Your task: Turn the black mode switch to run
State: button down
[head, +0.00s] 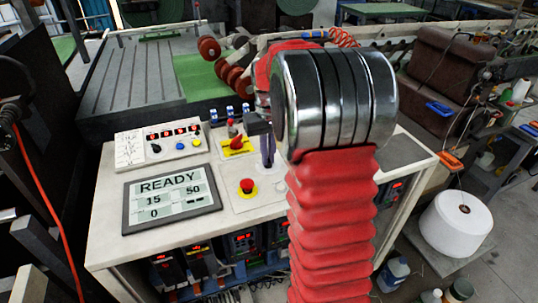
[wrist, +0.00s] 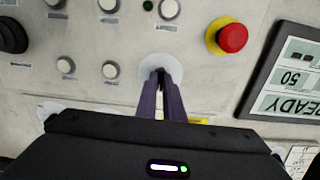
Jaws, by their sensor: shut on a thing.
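My gripper (head: 268,163) reaches down to the panel top of the white console (head: 105,232). In the wrist view my gripper (wrist: 161,78) has its two purple fingers close together on a small dark knob, the black mode switch (wrist: 160,71), at the centre of a pale round plate (wrist: 143,70). The fingers cover most of the knob, so its pointing direction and any position labels cannot be read. The display (head: 170,197) reads READY, with 15, 50 and 0 below. My wrist and red sleeve hide the panel to the right in the head view.
A red-and-yellow rotary switch (head: 236,146) stands behind. Several pale buttons (wrist: 110,70) and a large black knob (wrist: 12,36) lie left in the wrist view.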

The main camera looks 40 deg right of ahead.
jog(key=shift+m, duration=0.3)
jog(key=m, duration=0.8)
dwell(0.4)
jog(key=c, duration=1.9)
grip_release()
jog(key=shift+o, duration=0.2)
